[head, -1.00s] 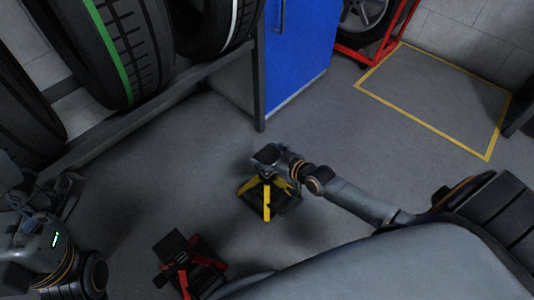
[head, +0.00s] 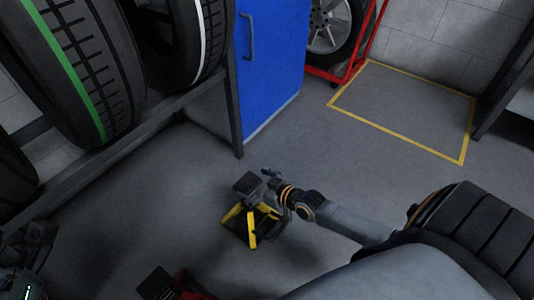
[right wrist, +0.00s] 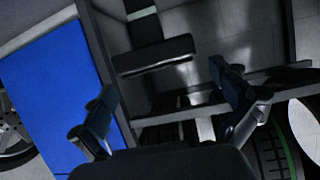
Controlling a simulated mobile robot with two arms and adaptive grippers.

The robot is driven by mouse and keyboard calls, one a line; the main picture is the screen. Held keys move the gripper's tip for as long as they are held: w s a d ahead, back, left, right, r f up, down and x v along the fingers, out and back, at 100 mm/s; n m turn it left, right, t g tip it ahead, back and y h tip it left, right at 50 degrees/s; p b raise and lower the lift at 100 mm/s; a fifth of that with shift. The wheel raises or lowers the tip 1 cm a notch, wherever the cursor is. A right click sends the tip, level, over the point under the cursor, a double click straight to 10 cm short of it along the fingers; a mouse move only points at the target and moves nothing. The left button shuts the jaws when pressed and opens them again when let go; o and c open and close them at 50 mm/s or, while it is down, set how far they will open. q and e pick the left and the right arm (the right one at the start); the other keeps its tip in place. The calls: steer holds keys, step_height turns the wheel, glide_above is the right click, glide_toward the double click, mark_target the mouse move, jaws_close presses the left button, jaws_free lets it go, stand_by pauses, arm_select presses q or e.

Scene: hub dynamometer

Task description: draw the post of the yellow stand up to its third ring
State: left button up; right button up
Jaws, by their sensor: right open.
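The yellow stand (head: 252,226) stands on the grey floor near the middle of the head view, with yellow legs and a dark base. Its dark, flat-topped head (head: 248,184) sits above the legs; the post and its rings cannot be made out. My right gripper (head: 271,181) is open, close to the right side of that head; contact cannot be told. In the right wrist view its two fingers (right wrist: 168,105) are spread wide, with a dark block, probably the stand's head (right wrist: 155,55), beyond them. My left gripper (head: 30,240) is dark and partly cut off at the lower left.
A red stand (head: 185,284) is cut off at the bottom edge, left of the yellow one. A tyre rack (head: 110,152) and a blue cabinet (head: 270,70) stand behind. The yellow-outlined floor area (head: 405,110) is clear.

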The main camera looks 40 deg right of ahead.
steer(key=v, duration=0.9)
steer(key=shift+s, duration=0.2)
steer(key=shift+r, duration=0.15)
